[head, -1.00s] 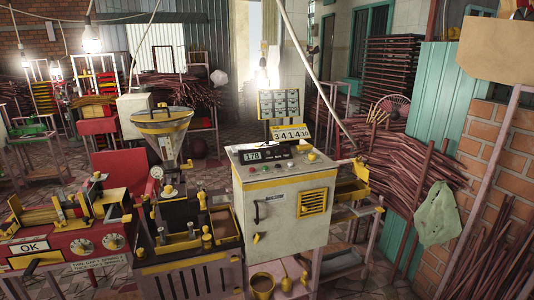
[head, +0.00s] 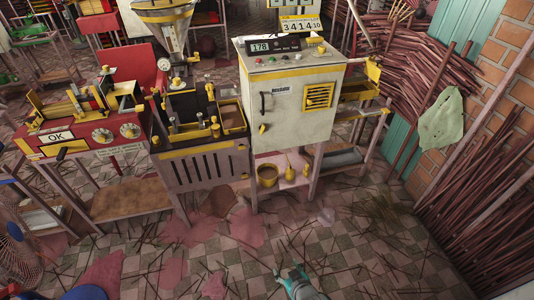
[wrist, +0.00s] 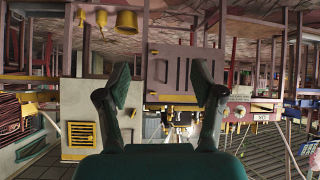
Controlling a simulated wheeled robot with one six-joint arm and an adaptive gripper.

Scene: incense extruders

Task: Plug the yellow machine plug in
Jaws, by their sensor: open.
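My gripper (head: 292,272) is low at the bottom of the head view, over the floor and in front of the machines. In the wrist view my gripper (wrist: 160,82) has its two fingers wide apart with nothing between them.
A red machine marked OK (head: 80,135) and a grey slatted extruder (head: 205,165) stand left of the cabinet. A yellow pot (head: 267,175) sits on the low shelf. Incense stick bundles (head: 490,190) lean at the right. The tiled floor (head: 350,230) has open room with scattered sticks.

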